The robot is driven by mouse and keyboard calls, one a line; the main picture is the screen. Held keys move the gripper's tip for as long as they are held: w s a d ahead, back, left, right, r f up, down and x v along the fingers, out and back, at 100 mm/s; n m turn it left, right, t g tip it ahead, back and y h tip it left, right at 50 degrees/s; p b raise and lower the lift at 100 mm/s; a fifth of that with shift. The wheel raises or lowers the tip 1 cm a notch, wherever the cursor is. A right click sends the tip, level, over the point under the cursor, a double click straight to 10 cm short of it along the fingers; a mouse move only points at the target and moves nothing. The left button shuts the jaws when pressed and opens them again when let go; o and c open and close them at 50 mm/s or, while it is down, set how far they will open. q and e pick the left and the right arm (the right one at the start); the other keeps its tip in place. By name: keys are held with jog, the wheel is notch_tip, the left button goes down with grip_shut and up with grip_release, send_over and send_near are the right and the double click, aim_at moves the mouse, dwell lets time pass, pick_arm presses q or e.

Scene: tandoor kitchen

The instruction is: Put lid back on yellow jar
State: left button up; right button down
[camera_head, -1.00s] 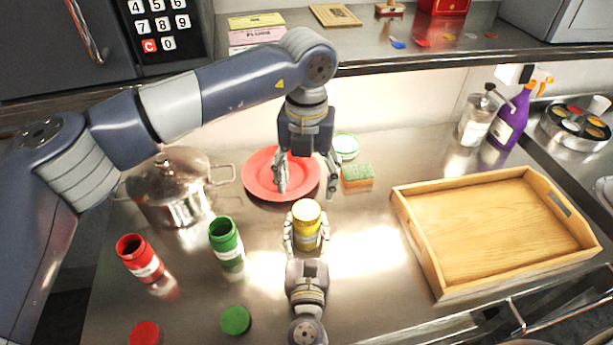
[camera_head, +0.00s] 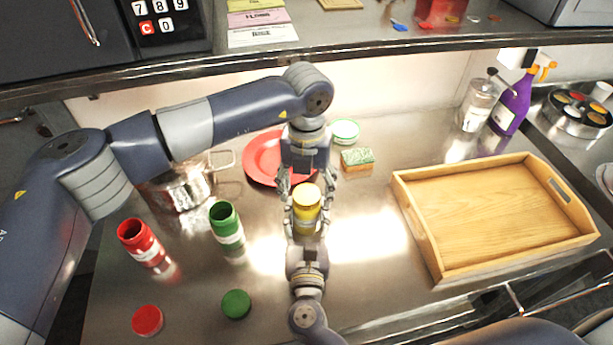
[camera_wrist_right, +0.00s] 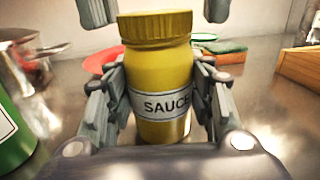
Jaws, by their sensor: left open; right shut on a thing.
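The yellow jar (camera_head: 306,215) with the SAUCE label stands upright on the steel counter. Its ridged yellow lid (camera_wrist_right: 157,28) sits on its mouth and looks level in the right wrist view; I cannot tell whether it is screwed tight. My right gripper (camera_head: 306,221) is shut on the jar (camera_wrist_right: 160,80), one finger on each side of its body. My left gripper (camera_head: 306,187) comes from above and behind, open. Its fingertips show on both sides of the lid, apart from it, in the right wrist view (camera_wrist_right: 157,10).
An open green jar (camera_head: 228,232) and open red jar (camera_head: 146,247) stand left, with a green lid (camera_head: 236,304) and red lid (camera_head: 147,320) in front. A red plate (camera_head: 258,160), sponge (camera_head: 357,160) and pot (camera_head: 183,192) are behind. A wooden tray (camera_head: 430,235) stands right.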

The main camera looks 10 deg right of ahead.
pick_arm(q)
jog(key=shift+f, duration=0.15)
jog(key=shift+c, duration=0.3)
jog(key=c, duration=1.1)
jog(key=m, duration=0.8)
jog(key=shift+m, duration=0.4)
jog(key=o, duration=1.3)
notch_tip(320, 180, up, 12)
